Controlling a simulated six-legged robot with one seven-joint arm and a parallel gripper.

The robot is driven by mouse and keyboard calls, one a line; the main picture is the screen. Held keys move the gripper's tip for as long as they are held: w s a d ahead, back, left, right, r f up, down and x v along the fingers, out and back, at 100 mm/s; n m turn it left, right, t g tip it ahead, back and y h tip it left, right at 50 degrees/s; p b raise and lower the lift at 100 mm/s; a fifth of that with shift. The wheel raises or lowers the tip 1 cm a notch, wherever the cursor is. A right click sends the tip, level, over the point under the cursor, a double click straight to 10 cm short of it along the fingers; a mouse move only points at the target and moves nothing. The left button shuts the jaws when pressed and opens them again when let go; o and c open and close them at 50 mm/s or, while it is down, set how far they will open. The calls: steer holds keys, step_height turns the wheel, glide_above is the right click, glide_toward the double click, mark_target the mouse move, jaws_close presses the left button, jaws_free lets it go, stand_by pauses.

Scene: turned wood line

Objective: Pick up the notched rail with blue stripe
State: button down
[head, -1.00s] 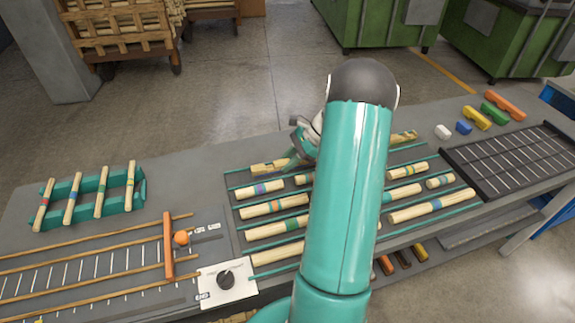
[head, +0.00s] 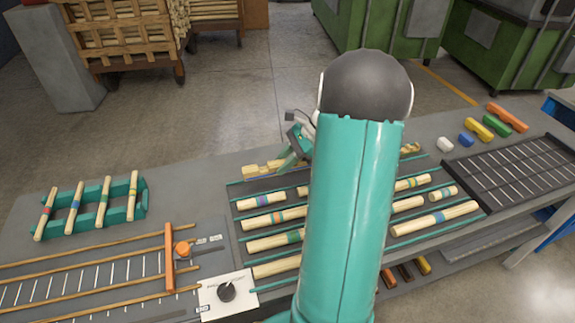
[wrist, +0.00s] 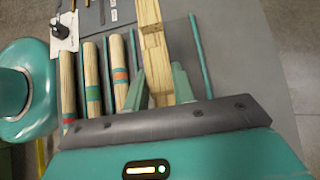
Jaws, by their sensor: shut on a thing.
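The notched rail (head: 262,170) is pale wood with cut-outs along it, at the back edge of the dark slotted tray (head: 236,214). Its far right end shows past my arm in the head view; its middle is hidden, and I cannot make out a blue stripe. In the wrist view the rail (wrist: 152,40) runs lengthwise between the green fingers. My gripper (wrist: 160,88) is shut on it, one finger against each side. In the head view my gripper (head: 294,158) is partly hidden by my arm. The rail appears slightly raised; the exact gap is unclear.
Several round striped dowels (head: 275,216) lie in the tray in front of the rail. A green rack (head: 94,214) with striped sticks stands at left. A dark gridded tray (head: 470,172) and coloured blocks (head: 478,130) are at right. Bare bench lies behind the rail at left.

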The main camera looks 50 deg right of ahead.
steer(key=s+a+r, duration=0.3)
steer(key=a, duration=0.5)
steer(key=shift+s+r, duration=0.25)
steer(key=shift+r, duration=0.15)
